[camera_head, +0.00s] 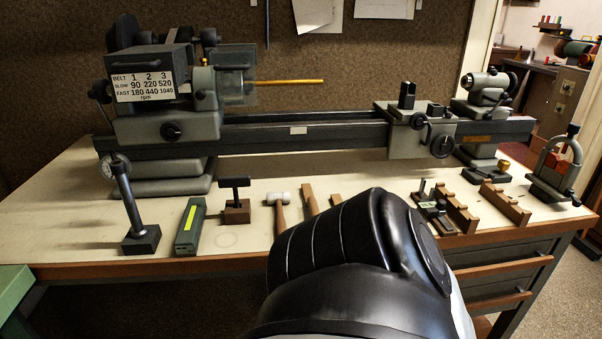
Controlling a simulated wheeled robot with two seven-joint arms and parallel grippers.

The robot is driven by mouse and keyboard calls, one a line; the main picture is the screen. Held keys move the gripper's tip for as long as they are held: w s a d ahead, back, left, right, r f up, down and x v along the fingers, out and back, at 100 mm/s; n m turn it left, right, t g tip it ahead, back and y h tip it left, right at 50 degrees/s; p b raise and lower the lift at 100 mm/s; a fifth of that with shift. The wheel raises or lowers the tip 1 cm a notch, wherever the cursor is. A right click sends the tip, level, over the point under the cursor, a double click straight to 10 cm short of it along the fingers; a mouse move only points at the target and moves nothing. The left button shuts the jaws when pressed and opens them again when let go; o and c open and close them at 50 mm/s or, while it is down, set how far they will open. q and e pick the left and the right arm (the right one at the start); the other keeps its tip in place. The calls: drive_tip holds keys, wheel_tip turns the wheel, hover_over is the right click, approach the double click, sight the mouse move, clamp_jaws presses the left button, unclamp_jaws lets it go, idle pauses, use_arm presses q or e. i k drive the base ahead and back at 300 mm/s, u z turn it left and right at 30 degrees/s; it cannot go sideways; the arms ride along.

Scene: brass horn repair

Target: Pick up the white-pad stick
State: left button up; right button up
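I cannot make out a stick with a white pad. A mallet (279,211) with a whitish head and a wooden handle lies on the bench. Just right of it lies a brown wooden stick (309,201), and a second brown piece (336,199) shows beside that. Their lower ends are hidden behind a large dark link of my own arm, and no white pad shows on them. Neither of my grippers is in view, so I cannot see whether they hold anything.
A lathe (300,135) spans the back of the bench (60,215), with a brass rod in its chuck. Bare bench shows at left.

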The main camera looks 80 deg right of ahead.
sight(310, 201)
drive_tip(key=k, duration=0.8)
drive_tip(key=z, duration=0.75)
